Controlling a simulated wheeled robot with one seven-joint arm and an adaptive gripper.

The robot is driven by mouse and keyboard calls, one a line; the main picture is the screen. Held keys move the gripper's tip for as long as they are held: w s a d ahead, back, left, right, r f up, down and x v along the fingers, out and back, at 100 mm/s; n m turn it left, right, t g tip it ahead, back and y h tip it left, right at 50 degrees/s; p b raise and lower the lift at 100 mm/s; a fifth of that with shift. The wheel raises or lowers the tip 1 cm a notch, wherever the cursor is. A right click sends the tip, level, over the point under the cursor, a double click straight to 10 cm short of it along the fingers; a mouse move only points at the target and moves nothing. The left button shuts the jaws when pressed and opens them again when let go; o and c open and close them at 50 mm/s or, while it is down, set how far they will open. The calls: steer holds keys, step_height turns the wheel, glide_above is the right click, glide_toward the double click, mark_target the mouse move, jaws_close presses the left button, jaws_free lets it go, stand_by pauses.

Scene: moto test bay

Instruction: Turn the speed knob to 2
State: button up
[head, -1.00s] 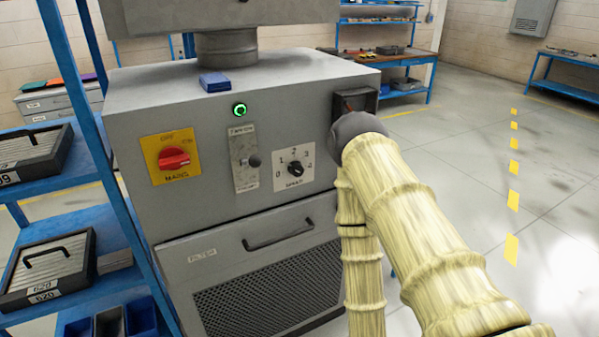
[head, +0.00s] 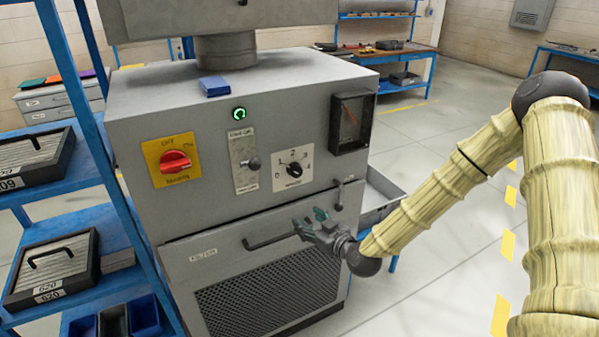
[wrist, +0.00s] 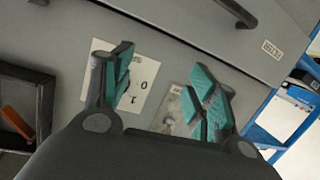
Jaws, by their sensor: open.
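The speed knob (head: 294,169) is a small black knob on a white square dial plate on the front of the grey cabinet. In the wrist view the teal finger pads of my gripper (wrist: 165,82) are spread wide. The dial plate (wrist: 146,74) lies partly behind one finger there, and the knob is hidden.
A toggle lever (head: 253,163) and a red rotary switch (head: 174,161) sit left of the knob. A gauge (head: 352,122) is at upper right, with a small lever (head: 338,193) below. A drawer handle (head: 268,240) is near my gripper. Blue shelving (head: 90,130) stands left.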

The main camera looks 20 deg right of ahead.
mark_target(299, 173)
steer(key=w+d+r+t, duration=0.3)
steer(key=w+d+r, duration=0.1)
steer(key=r, duration=0.4)
steer(key=shift+n, duration=0.3)
steer(key=p+x, duration=0.2)
steer(key=x, duration=0.3)
steer(key=p+x, duration=0.2)
steer(key=x, duration=0.3)
steer(key=shift+w+a+f+p, duration=0.2)
steer(key=shift+a+f+p, duration=0.05)
steer(key=shift+a+p, duration=0.05)
steer(key=c, duration=1)
